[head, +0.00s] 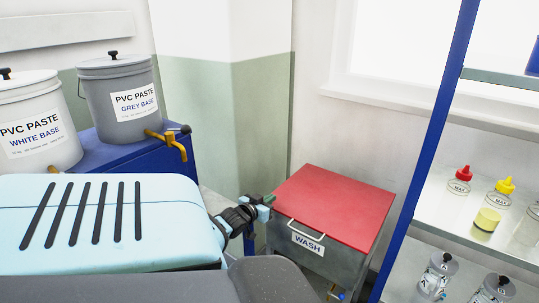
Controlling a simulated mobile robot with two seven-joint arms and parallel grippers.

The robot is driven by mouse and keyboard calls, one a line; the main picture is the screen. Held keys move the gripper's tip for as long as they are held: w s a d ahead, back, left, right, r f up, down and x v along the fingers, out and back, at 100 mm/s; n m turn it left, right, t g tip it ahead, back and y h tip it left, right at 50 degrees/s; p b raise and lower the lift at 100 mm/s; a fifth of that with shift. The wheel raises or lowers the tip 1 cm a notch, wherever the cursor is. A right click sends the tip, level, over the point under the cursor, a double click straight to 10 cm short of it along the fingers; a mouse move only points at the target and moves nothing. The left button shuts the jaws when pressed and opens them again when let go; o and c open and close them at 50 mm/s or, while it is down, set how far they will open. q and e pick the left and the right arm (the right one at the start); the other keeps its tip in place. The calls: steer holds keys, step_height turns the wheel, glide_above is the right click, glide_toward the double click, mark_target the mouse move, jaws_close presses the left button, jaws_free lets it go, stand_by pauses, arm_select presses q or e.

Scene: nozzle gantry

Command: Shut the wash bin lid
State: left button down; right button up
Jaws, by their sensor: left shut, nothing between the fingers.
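The wash bin (333,262) is a grey metal box with a white WASH label, standing on the floor right of centre. Its red lid (335,205) lies flat over the top and looks shut. A pale bar handle (306,230) is at the front, just above the label. My left gripper (269,200) is at the lid's left edge, small and partly hidden by its own wrist. It is shut and empty. I cannot tell whether it touches the lid. My right gripper is not in view.
A blue stand (135,160) on the left carries a white paste bucket (38,120) and a grey one (120,95) with a brass tap (168,138). A blue-framed shelf (440,210) with several bottles is close on the right. Walls stand behind the bin.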

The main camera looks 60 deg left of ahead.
arm_select(q)
steer(key=p+v, duration=0.1)
steer(key=v, duration=0.6)
steer(key=shift+s+d+r, duration=0.15)
steer(key=shift+s, duration=0.2)
stand_by(0.4)
